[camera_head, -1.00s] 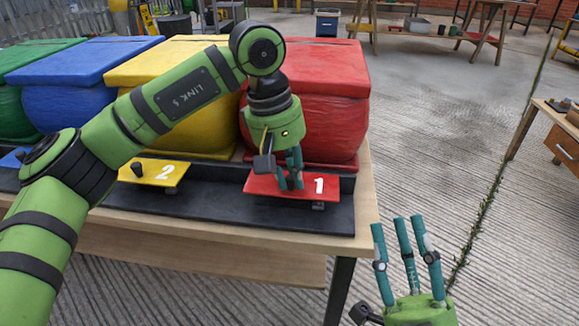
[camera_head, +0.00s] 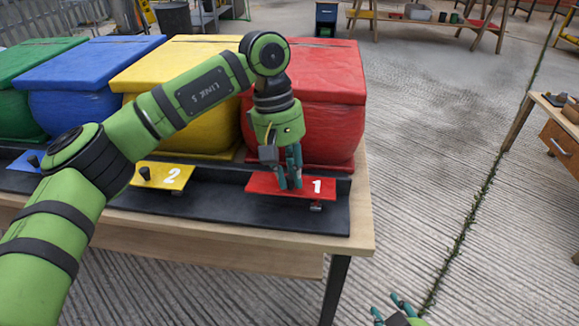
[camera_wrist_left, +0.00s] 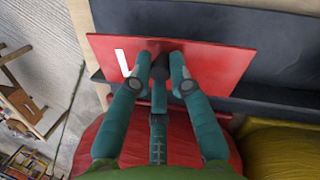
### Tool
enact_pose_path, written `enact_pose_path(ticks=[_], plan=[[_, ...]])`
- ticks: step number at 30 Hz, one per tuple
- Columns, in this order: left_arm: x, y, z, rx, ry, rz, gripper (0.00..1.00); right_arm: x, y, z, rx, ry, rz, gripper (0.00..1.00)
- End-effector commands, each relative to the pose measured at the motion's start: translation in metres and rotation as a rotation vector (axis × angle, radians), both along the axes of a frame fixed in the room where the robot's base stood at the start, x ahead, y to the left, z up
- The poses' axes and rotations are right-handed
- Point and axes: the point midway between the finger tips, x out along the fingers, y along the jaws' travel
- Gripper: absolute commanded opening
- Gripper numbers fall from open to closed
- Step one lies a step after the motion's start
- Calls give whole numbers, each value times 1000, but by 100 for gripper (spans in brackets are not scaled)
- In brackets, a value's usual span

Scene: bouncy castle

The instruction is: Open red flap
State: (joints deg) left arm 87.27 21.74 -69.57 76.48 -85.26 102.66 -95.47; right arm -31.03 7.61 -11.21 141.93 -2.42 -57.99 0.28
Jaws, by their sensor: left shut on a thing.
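The red flap (camera_head: 262,184), marked with a white 1, sits in front of the red bin (camera_head: 327,70). It looks nearly flat, its near edge just above the black tray. It also shows in the left wrist view (camera_wrist_left: 225,62). My left gripper (camera_head: 290,182) points down at the flap. In the left wrist view its fingers (camera_wrist_left: 163,84) are closed around a dark knob (camera_wrist_left: 160,66) on the flap, largely hidden between them. My right gripper (camera_head: 391,309) shows only fingertips at the bottom edge, spread apart and empty.
Yellow (camera_head: 172,62), blue (camera_head: 84,60) and green (camera_head: 40,58) bins stand left of the red one. A yellow flap (camera_head: 150,176) marked 2 has a black knob. The black tray (camera_head: 225,208) lies on a wooden table (camera_head: 362,225).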

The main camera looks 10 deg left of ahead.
Motion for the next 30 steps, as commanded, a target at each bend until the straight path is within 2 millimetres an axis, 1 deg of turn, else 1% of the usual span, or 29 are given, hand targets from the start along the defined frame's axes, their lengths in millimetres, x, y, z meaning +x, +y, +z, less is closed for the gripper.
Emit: enact_pose_path(ticks=[1,9,12,18,24,27,30], plan=[[2,0,4,-1,4,4,0,-9,-5,-8,-13,67,-9,40],[5,0,8,0,64,6,0,-62,-28,-64,-76,426,-51,40],[7,0,10,0,96,5,0,-76,-33,-88,-92,527,-59,40],[11,0,12,0,157,6,0,-91,-37,-130,-106,623,-64,40],[15,0,14,1,222,7,0,-102,-39,-167,-112,667,-62,40],[16,0,14,1,250,7,0,-106,-39,-181,-113,675,-60,40],[17,0,14,-1,268,6,0,-109,-39,-191,-114,679,-59,40]])
